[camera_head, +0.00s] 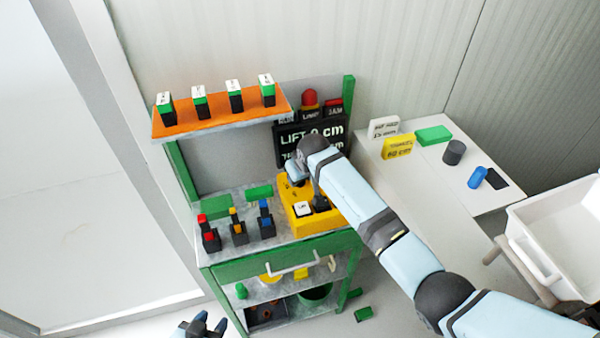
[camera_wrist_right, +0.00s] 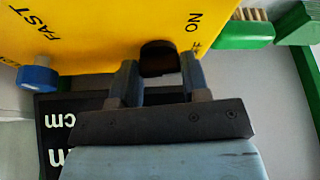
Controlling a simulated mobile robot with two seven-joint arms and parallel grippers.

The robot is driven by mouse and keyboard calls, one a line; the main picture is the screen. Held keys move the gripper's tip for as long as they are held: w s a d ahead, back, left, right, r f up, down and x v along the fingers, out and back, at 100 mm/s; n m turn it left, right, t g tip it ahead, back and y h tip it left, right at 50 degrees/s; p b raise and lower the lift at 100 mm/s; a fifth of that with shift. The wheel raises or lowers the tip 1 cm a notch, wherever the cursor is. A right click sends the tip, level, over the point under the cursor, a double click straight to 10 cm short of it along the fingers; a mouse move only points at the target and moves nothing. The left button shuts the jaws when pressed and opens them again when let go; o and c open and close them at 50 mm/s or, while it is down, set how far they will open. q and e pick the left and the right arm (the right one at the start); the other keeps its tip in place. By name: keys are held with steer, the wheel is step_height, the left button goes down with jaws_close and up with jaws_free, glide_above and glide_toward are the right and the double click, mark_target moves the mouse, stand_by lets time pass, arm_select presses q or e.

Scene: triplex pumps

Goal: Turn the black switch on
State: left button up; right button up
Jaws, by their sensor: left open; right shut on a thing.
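The yellow control box (camera_head: 291,221) stands on the green workbench, partly hidden by my right arm. In the right wrist view the yellow box (camera_wrist_right: 95,30) shows the words FAST and ON. The black switch (camera_wrist_right: 158,58) is on the box's edge near the ON label. My right gripper (camera_wrist_right: 160,75) has a finger on each side of the switch and is shut on it. My left gripper (camera_head: 208,324) is open and empty at the bottom edge of the head view, away from the bench.
A black display (camera_head: 290,138) reading LIFT 0 cm stands behind the box. An orange shelf (camera_head: 222,124) holds several green-and-black blocks. Several small switches (camera_head: 238,232) stand left of the box. A white side table (camera_head: 440,185) and a white bin (camera_head: 550,262) are on the right.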

steer(key=shift+r+n+y+p, duration=0.15)
steer(key=shift+n+y+p, duration=0.2)
steer(key=shift+n, duration=0.55)
steer(key=n+g, duration=0.1)
steer(key=n, duration=0.1)
steer(key=shift+w+d+n+y, duration=0.1)
steer(key=shift+n+y, duration=0.25)
steer(key=shift+n, duration=0.05)
steer(key=n, duration=0.1)
steer(key=n+g, duration=0.1)
steer(key=n, duration=0.1)
steer(key=shift+w+f+y, duration=0.1)
steer(key=shift+f+y, duration=0.1)
steer(key=shift+y, duration=0.1)
steer(key=shift+n+g+b, duration=0.4)
steer(key=shift+n+b, duration=0.15)
steer(key=shift+n, duration=0.45)
steer(key=shift+r, duration=0.1)
steer(key=o, duration=0.9)
